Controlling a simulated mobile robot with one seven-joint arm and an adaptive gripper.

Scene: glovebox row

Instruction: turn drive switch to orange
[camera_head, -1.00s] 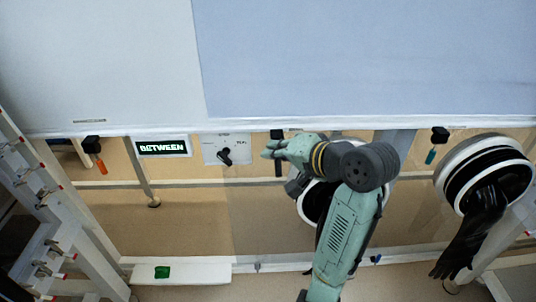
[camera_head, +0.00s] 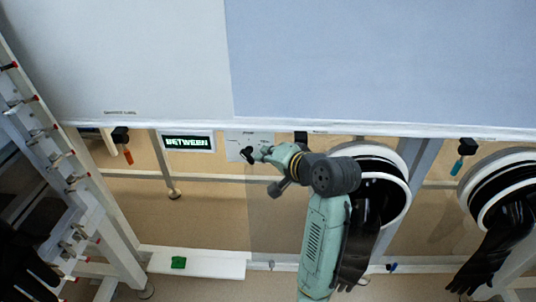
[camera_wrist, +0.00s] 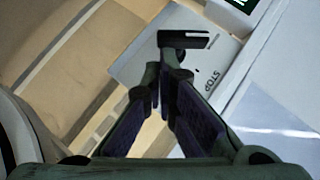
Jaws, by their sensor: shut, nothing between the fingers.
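A black rotary switch knob (camera_head: 247,154) sits on a white plate (camera_head: 238,138) under the hood edge. In the wrist view the knob (camera_wrist: 184,40) lies just beyond my fingertips, and the plate (camera_wrist: 222,62) carries the word STOP. My gripper (camera_head: 257,154) is shut and empty, right beside the knob; in the wrist view my gripper (camera_wrist: 163,84) points at the plate. I cannot tell whether the fingers touch the knob. A display (camera_head: 188,143) left of the plate reads BETWEEN. No orange mark on the plate is legible.
An orange-handled part (camera_head: 128,155) hangs at left, a teal-handled one (camera_head: 458,165) at right. Black gloves hang from round ports (camera_head: 400,165) behind and right of my arm. A ladder-like rack (camera_head: 60,165) stands at left.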

